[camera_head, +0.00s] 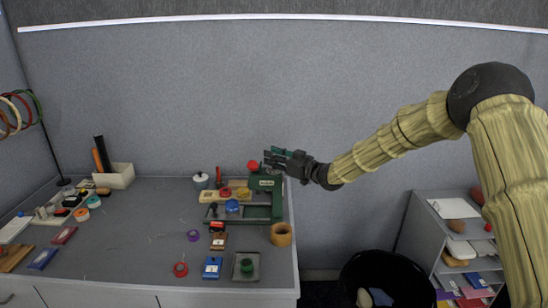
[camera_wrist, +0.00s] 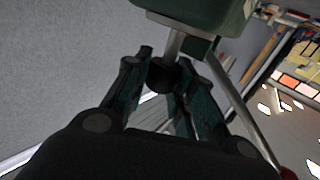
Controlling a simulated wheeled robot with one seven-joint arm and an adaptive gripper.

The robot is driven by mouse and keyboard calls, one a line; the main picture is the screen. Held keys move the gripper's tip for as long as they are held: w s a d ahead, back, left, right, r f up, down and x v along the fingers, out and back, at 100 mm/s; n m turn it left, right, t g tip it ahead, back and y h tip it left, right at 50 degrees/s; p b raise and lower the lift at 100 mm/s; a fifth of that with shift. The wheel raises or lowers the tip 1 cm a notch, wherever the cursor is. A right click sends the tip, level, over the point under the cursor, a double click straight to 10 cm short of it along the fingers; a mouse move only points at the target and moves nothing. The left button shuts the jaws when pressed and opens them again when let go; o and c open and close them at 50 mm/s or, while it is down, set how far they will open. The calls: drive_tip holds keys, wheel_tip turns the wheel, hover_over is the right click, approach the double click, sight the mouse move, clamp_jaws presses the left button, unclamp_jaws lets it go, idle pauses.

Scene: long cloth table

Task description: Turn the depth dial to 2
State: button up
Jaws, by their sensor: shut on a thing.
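A green bench machine (camera_head: 265,184) with a pale label stands at the right end of the table. My gripper (camera_head: 271,157) is at the top of this machine, reaching in from the right, beside a red knob (camera_head: 253,165). In the wrist view, my gripper (camera_wrist: 167,72) is shut on a black round knob (camera_wrist: 163,76). The knob sits on a short silver shaft (camera_wrist: 174,44) running to the green machine body (camera_wrist: 205,13). I cannot make out any dial numbers or pointer, so the dial's setting cannot be told.
A silver rod (camera_wrist: 235,95) slants past my right finger in the wrist view. A tape roll (camera_head: 281,235), a grey tray (camera_head: 246,266) and small blocks lie in front of the machine. A black bin (camera_head: 345,275) and shelf unit (camera_head: 432,228) stand right of the table.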

drive_tip(key=shift+r+n+g+y, duration=0.1)
drive_tip(key=shift+n+g+y, duration=0.2)
idle(0.4)
drive_tip(key=o, duration=0.7)
drive_tip(key=shift+o, duration=0.2)
drive_tip(key=shift+d, duration=0.1)
drive_tip(key=v, duration=1.2)
